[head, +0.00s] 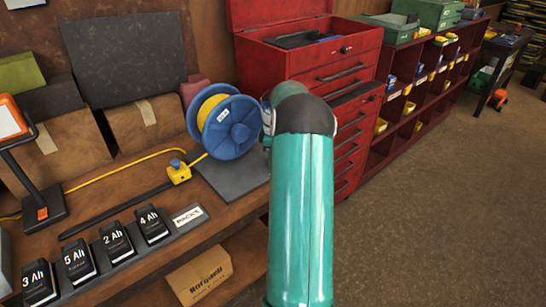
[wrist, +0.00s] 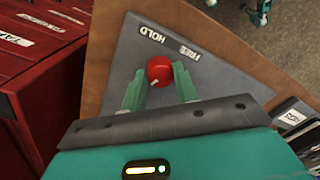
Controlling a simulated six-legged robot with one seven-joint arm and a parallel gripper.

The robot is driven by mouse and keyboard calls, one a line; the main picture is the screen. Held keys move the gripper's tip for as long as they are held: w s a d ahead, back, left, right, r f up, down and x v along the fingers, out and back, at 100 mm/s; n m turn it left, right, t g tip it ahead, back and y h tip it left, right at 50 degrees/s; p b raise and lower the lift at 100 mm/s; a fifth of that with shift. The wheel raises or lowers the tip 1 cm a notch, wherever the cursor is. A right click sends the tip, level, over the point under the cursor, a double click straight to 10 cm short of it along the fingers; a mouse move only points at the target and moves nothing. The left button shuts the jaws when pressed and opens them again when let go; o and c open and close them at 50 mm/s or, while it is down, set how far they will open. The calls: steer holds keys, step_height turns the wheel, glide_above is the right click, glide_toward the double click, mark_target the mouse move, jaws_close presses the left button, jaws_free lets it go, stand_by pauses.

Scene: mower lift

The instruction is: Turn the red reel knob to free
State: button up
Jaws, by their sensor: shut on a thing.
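In the wrist view the red reel knob (wrist: 160,68) sits on a dark grey plate (wrist: 118,62). A small pale mark shows on the knob's lower left edge. The white word HOLD (wrist: 152,34) is printed above the knob, and FREE (wrist: 189,52) is at its upper right. My gripper (wrist: 158,73) has its two green fingers on either side of the knob and is shut on it. In the head view the blue reel (head: 231,127) with yellow cord stands on the bench; my arm hides the knob and gripper there.
A red tool cabinet (head: 306,52) stands behind and right of my arm. Black battery packs (head: 117,242) sit in a row on the wooden bench. A yellow cord (head: 120,172) runs along the bench to the reel. The floor at right is clear.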

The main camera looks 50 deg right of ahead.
steer(key=n, duration=0.4)
steer(key=shift+n, duration=0.4)
stand_by(0.4)
steer(key=o, duration=1)
steer(key=shift+c, duration=0.2)
step_height(320, 180, up, 14)
steer(key=shift+w+d, duration=0.2)
steer(key=shift+w, duration=0.1)
